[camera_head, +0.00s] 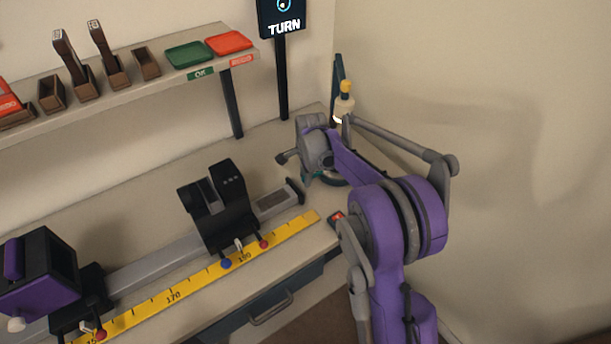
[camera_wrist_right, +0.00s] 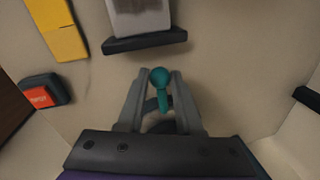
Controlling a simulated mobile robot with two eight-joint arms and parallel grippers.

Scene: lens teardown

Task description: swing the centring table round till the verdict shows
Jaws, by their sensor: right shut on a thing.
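The centring table (camera_head: 334,180) is a low dark disc with teal parts at the far right end of the bench, mostly hidden behind my right arm. My right gripper (camera_head: 309,176) reaches down over it. In the right wrist view, my right gripper (camera_wrist_right: 158,82) is shut on a teal knob-ended handle (camera_wrist_right: 160,78) between its fingertips. A dark round part shows behind the fingers. The black sign (camera_head: 282,20) on a post reads TURN, with a blue-white ring symbol above. My left gripper is not in view.
A rail carries a black carriage (camera_head: 222,210) and a purple-and-black unit (camera_head: 40,272). A yellow scale (camera_head: 180,287) runs along the front. A red-topped button (camera_head: 337,216) sits near the front edge. The shelf holds a green tray (camera_head: 189,54) and red tray (camera_head: 229,42). A cream-and-yellow bottle-like item (camera_head: 345,100) stands behind my arm.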

